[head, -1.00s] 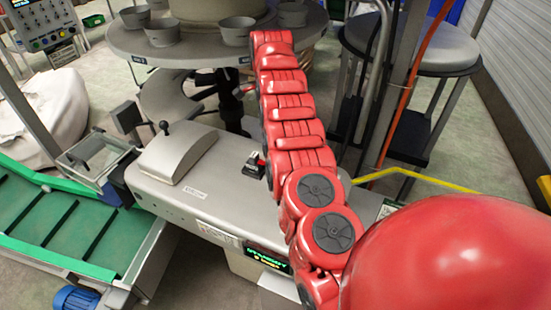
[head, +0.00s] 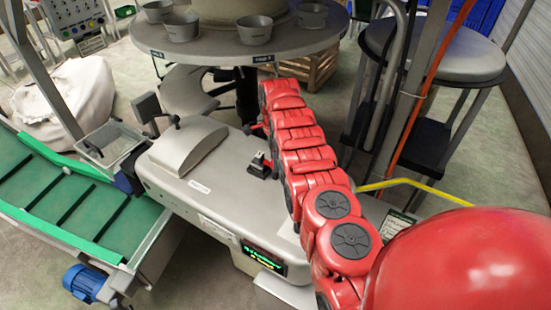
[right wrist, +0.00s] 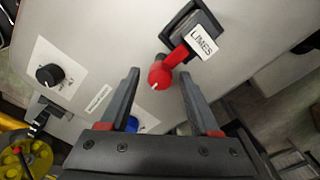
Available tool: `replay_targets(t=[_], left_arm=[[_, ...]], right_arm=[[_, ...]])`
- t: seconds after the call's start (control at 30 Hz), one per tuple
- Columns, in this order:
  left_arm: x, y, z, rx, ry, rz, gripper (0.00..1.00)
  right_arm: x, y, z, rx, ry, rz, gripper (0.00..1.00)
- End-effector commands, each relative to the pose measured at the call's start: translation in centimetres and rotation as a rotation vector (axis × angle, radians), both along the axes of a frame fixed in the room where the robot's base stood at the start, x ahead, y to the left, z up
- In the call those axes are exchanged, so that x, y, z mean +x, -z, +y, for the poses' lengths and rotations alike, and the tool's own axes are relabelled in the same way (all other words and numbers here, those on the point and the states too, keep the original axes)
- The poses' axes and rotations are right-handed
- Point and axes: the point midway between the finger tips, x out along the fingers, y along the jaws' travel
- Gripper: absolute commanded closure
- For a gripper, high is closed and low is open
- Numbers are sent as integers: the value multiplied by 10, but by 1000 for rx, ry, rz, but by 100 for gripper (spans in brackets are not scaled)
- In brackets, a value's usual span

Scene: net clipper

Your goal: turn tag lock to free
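In the right wrist view a red lever with a round red knob (right wrist: 160,76) sticks out of a dark block bearing a white tag (right wrist: 203,41) that reads like "LIMES". I take this to be the tag lock. My right gripper (right wrist: 159,80) is open, with its two dark fingers on either side of the knob. I cannot tell whether either finger touches it. In the head view a small black fitting (head: 260,165) on the grey machine top looks like the same lock. My red right arm hides the right gripper there. My left gripper is not in view.
The wrist view also shows a black dial (right wrist: 50,75) on a white plate and a blue knob (right wrist: 135,124) partly behind a finger. In the head view a green conveyor (head: 75,205) lies left, a round table with grey cups (head: 255,30) behind, and a yellow rail (head: 415,185) right.

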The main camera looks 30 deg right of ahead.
Motion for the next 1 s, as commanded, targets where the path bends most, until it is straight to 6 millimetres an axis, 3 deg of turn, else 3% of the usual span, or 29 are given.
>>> replay_targets(t=[0.03, 0.33, 0.67, 1.0], left_arm=[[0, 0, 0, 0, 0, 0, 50], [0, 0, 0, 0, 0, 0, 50], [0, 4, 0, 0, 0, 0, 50], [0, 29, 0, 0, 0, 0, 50]], right_arm=[[0, 0, 0, 0, 0, 0, 48], [0, 0, 0, 0, 0, 0, 100], [0, 1, 0, -1, -21, 2, 100], [1, 5, 0, -2, -208, -1, 100]])
